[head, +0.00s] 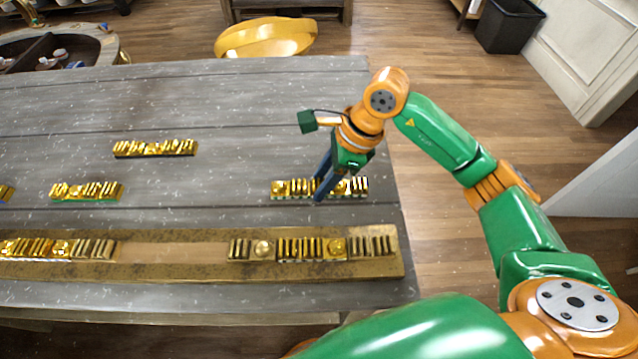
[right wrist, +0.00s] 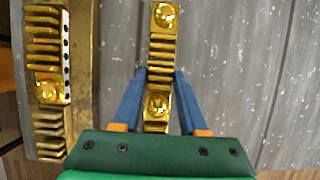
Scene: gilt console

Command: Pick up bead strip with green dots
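A gold bead strip (head: 350,187) with a green lower edge lies at the right end of the grey table. Its top shows gold bars and round beads; in the right wrist view it runs upright down the middle (right wrist: 161,45). The dots on its side are too small to make out. My right gripper (head: 321,188) points down over it, one blue finger on each side. In the right wrist view the fingertips (right wrist: 161,74) flank the strip closely; whether they press on it is unclear. Another green-edged strip (head: 86,191) lies at the left. My left gripper is not in view.
A dark-edged strip (head: 155,149) lies farther back. A long gilt tray (head: 210,270) along the table's front holds several strips, with a bare stretch in its middle. A yellow stool (head: 265,38) stands behind the table. The table's back half is clear.

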